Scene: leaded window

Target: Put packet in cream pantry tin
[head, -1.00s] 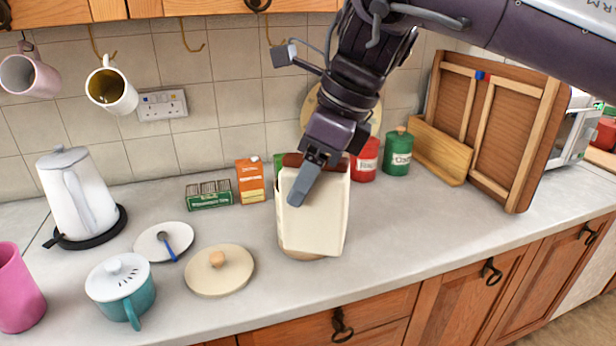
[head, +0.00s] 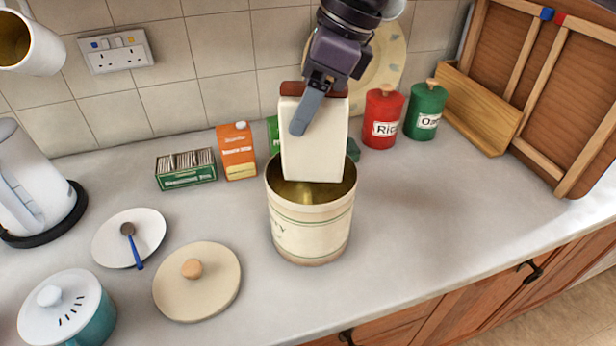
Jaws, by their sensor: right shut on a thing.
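The packet (head: 318,150) is a cream box-shaped pack with a reddish-brown top band. My right gripper (head: 304,116) is shut on its upper part and holds it upright. The cream pantry tin (head: 310,228) stands open on the worktop, with a golden inside and green lines round it. The packet hangs over the tin's mouth, its lower end overlapping the far part of the opening; I cannot tell whether it is below the rim. The tin's lid (head: 198,283), cream with a wooden knob, lies on the worktop left of the tin. My left gripper is not in view.
Behind the tin stand a tea box (head: 187,170), an orange carton (head: 237,152), a red canister (head: 381,120) and a green canister (head: 425,112). A saucer with a spoon (head: 130,238) and a teal pot (head: 72,312) are at left. The worktop right of the tin is clear.

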